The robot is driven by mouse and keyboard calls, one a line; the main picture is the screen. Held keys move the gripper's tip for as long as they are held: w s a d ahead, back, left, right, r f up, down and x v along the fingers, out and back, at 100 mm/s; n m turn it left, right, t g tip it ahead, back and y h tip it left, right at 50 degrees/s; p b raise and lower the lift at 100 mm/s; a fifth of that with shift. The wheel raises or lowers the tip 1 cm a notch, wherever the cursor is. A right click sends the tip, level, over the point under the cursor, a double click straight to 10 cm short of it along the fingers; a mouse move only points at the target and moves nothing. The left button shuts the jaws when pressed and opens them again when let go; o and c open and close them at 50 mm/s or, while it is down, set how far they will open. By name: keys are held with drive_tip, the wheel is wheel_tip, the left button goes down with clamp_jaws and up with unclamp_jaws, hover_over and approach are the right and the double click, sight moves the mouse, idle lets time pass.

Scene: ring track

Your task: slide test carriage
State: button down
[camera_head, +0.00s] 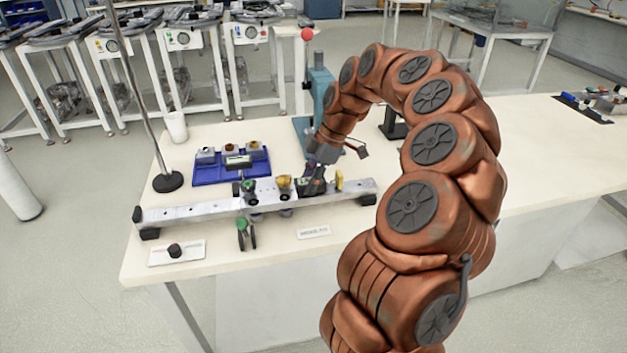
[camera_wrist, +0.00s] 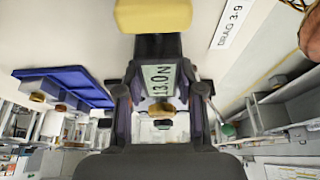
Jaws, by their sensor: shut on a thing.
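A silver rail (camera_head: 190,210) with dark end feet lies along the front of the white bench. A dark carriage (camera_head: 306,187) sits on the rail right of its middle. In the wrist view the carriage shows a pale green display (camera_wrist: 160,78) reading 13.0 N. My gripper (camera_head: 317,180) reaches down to it from behind. In the wrist view my gripper (camera_wrist: 160,103) has one finger on each side of the carriage and is shut on it. A yellow block (camera_head: 339,179) stands on the rail right of the carriage, and it shows in the wrist view (camera_wrist: 153,15) beyond the display.
Green-topped (camera_head: 249,188) and yellow-topped (camera_head: 284,184) fittings stand on the rail left of the carriage. A blue tray (camera_head: 205,177) of small parts lies behind it. A rod stand (camera_head: 168,182), white cup (camera_head: 176,127) and teal press (camera_head: 319,88) stand farther back. A knob plate (camera_head: 190,253) lies in front.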

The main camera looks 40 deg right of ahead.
sight(287, 178)
drive_tip(key=a, duration=0.2)
drive_tip(key=w+a, duration=0.1)
drive_tip(key=a, duration=0.1)
drive_tip(key=w+a, duration=0.1)
drive_tip(key=a, duration=0.1)
drive_tip(key=shift+w+b, duration=0.15)
drive_tip(key=shift+b, duration=0.25)
drive_tip(key=c, duration=0.7)
unclamp_jaws()
drive_tip(key=shift+d, duration=0.1)
drive_tip(key=shift+v, duration=6)
drive_tip(key=shift+d, duration=0.1)
